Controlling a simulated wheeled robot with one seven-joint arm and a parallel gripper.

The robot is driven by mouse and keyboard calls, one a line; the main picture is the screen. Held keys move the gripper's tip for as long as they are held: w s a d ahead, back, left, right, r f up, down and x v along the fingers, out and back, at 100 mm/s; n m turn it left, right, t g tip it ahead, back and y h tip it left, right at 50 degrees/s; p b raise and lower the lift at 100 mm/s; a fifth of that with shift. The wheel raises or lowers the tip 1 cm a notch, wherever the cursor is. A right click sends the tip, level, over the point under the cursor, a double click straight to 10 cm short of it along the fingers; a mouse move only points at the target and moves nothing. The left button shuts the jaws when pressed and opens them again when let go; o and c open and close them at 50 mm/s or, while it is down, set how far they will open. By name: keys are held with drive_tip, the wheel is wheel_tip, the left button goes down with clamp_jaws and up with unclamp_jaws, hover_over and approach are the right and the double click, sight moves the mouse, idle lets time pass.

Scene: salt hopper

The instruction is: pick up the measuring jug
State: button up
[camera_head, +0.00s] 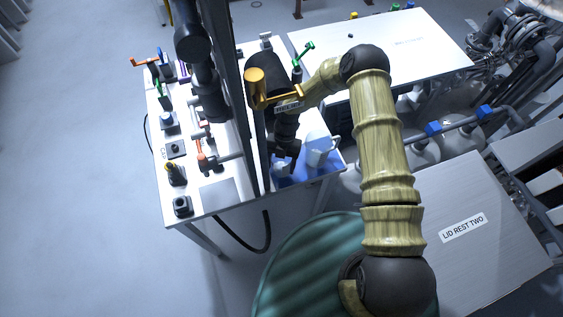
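The measuring jug (320,149) is a white jug standing upright on a blue mat (325,169) near the right end of the white table. My gripper (285,162) is dark and points down just left of the jug, apart from it in this view. Its fingers are small and dark, and I cannot tell whether they are open or shut. A small pale shape shows beside the fingertips, too small to make out. My arm hides part of the table behind the gripper.
A white surface (420,42) lies behind. A panel marked "LID REST TWO" (480,260) is at right. Floor at left is clear.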

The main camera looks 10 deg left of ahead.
drive_tip(key=shift+r, duration=0.1)
drive_tip(key=shift+c, duration=0.4)
drive_tip(key=shift+r+b, duration=0.4)
drive_tip(key=shift+r, duration=0.2)
wheel_tip(320, 180, up, 9)
drive_tip(key=b, duration=0.2)
drive_tip(key=shift+f+b, duration=0.2)
drive_tip(key=shift+b, duration=0.1)
drive_tip(key=shift+w, duration=0.1)
